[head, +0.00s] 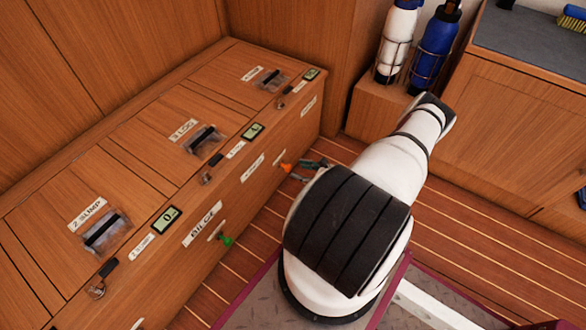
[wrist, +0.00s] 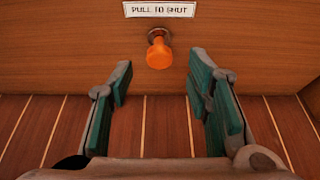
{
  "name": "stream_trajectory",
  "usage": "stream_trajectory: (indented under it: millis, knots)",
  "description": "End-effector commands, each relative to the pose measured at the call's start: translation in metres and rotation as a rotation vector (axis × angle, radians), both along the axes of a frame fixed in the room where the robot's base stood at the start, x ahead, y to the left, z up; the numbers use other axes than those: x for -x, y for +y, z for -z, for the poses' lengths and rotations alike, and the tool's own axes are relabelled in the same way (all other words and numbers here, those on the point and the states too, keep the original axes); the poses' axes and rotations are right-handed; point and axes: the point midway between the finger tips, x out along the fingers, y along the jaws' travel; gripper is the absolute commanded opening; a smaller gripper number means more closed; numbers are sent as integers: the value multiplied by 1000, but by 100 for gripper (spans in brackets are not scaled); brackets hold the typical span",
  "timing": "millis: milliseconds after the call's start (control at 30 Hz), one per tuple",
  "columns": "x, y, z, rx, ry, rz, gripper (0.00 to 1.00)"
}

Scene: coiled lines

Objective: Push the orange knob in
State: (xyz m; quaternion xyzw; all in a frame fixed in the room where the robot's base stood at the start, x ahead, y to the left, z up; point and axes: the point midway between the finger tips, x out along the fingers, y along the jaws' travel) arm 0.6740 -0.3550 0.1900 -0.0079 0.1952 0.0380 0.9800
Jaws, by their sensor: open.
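The orange knob (wrist: 159,52) sticks out of the wooden front panel in the wrist view, on a short metal stem with a round collar. A white label (wrist: 159,9) above it reads "PULL TO SHUT". In the head view the orange knob (head: 286,167) shows small on the front of the long wooden bench. My gripper (wrist: 158,75) is open and empty, its two green-padded fingers either side of the knob's line and lower in the picture. I see no contact with the knob. In the head view my gripper (head: 306,171) is just right of the knob, partly hidden by my arm.
A green knob (head: 226,240) is on the same bench front, nearer. The bench top (head: 150,165) carries labels, small displays and black-handled fittings. Bottles (head: 435,42) stand in wire holders at the back. A wooden cabinet (head: 520,120) is at right. Striped floor lies between.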

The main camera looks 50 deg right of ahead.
Motion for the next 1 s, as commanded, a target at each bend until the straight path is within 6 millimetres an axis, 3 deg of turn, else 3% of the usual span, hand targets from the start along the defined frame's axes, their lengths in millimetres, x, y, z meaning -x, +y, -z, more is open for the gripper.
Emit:
stream_trajectory:
  millis: [133,333,1000]
  knots:
    - [28,-3,-12,1,1,2,45]
    - [52,-5,-22,1,0,1,45]
    - [58,-4,-24,0,-1,0,45]
